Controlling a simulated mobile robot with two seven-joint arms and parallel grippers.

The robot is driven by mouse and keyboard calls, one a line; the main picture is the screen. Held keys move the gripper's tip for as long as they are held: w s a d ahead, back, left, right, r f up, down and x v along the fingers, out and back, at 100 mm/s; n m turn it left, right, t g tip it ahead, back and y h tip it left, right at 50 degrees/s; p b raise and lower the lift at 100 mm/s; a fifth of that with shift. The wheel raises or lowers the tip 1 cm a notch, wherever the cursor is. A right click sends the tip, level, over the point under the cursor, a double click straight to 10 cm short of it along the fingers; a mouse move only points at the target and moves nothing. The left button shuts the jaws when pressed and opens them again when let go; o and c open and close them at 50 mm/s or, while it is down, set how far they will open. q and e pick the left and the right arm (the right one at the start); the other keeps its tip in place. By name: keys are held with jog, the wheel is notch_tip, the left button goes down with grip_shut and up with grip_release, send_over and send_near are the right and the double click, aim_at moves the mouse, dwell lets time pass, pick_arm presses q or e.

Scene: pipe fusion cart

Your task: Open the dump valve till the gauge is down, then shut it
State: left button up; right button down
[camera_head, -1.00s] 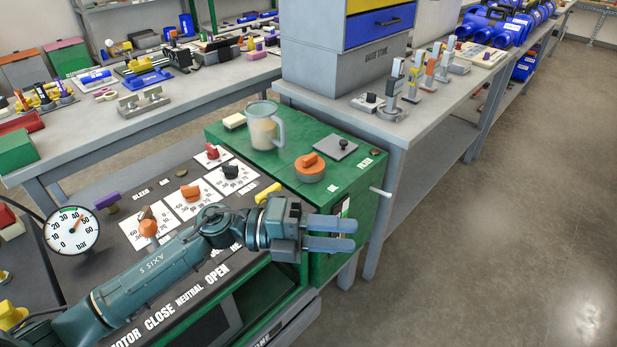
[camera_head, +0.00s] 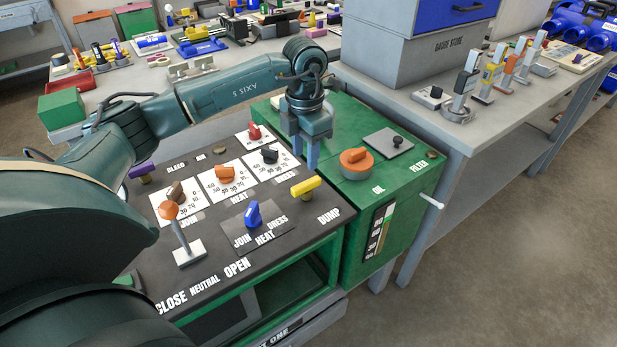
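The dump valve is a yellow lever handle (camera_head: 306,187) on a brass stem beside the DUMP lettering at the panel's right edge. The handle lies slanted, its right end a little higher in the picture. My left gripper (camera_head: 305,160) points down beyond and above the handle, near the panel's back right corner. Its two fingers are apart with nothing between them, and it does not touch the handle. The pressure gauge does not show now; my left arm covers the left part of the panel. My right gripper is out of view.
The black panel (camera_head: 218,270) holds a blue selector (camera_head: 254,214), an orange-knobbed lever (camera_head: 183,238) and several dial knobs. The green tank (camera_head: 349,204) to the right has an orange cap (camera_head: 356,163). A grey workbench stands behind.

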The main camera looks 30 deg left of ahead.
aim_at(306, 183)
pick_arm(q)
notch_tip(306, 183, down, 8)
jog(key=shift+f, duration=0.1)
dwell(0.4)
grip_shut()
